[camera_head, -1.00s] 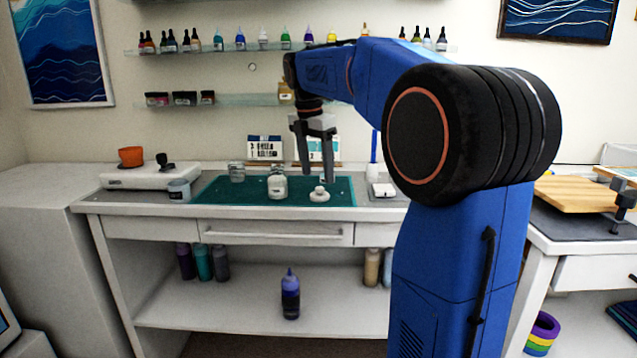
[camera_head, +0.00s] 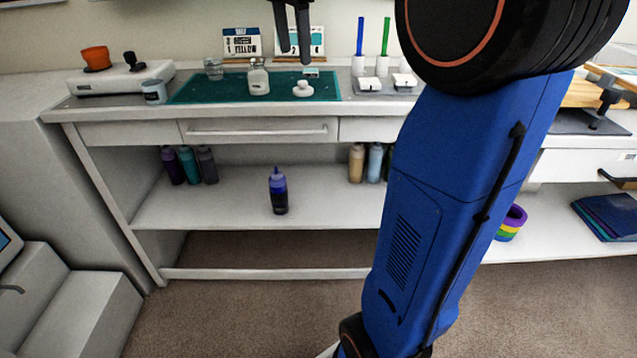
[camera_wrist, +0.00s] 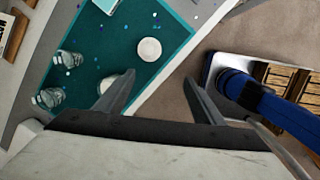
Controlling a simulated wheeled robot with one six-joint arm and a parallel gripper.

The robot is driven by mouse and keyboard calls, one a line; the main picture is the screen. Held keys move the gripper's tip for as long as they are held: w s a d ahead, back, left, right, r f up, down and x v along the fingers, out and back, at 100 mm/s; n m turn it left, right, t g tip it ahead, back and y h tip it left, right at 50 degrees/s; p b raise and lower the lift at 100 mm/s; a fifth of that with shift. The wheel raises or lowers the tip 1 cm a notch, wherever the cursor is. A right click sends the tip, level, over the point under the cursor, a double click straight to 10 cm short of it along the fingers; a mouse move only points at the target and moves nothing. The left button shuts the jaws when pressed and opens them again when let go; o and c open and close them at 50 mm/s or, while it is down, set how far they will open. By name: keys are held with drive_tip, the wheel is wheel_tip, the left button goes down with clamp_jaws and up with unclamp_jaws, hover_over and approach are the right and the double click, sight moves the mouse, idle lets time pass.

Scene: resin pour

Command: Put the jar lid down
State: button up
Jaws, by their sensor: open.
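The white round jar lid (camera_head: 302,90) lies on the teal mat (camera_head: 205,91), near its right front part, with a smaller raised part on top. In the wrist view the lid (camera_wrist: 149,49) is a pale disc on the mat, apart from the fingers. My gripper (camera_head: 295,55) is above and behind the lid in the head view, its upper part cut off by the frame. Its two fingers (camera_wrist: 159,76) are spread with nothing between them. A white labelled jar (camera_head: 258,79) stands upright left of the lid.
A clear jar (camera_head: 213,69) and a grey cup (camera_head: 155,92) stand further left, near a white scale (camera_head: 122,80) with an orange cup (camera_head: 96,58). Green and blue sticks (camera_head: 384,38) stand at the right.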

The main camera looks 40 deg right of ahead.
drive_tip(key=s+a+f+m+t, duration=0.1)
drive_tip(key=s+a+f+m, duration=0.2)
drive_tip(key=s+f+m, duration=0.3)
drive_tip(key=s+a+f+m+t+y, duration=0.1)
drive_tip(key=s+a+f+m, duration=0.3)
drive_tip(key=s+f, duration=0.7)
drive_tip(key=s+a+f+m+t, duration=0.1)
drive_tip(key=s+a+f+m, duration=0.3)
drive_tip(key=s+f+m, duration=0.3)
wheel_tip(320, 180, down, 3)
drive_tip(key=shift+s+a+f+m+t+y, duration=0.1)
drive_tip(key=shift+s+a+m+t+y, duration=0.2)
drive_tip(key=shift+s, duration=0.9)
drive_tip(key=shift+d, duration=0.1)
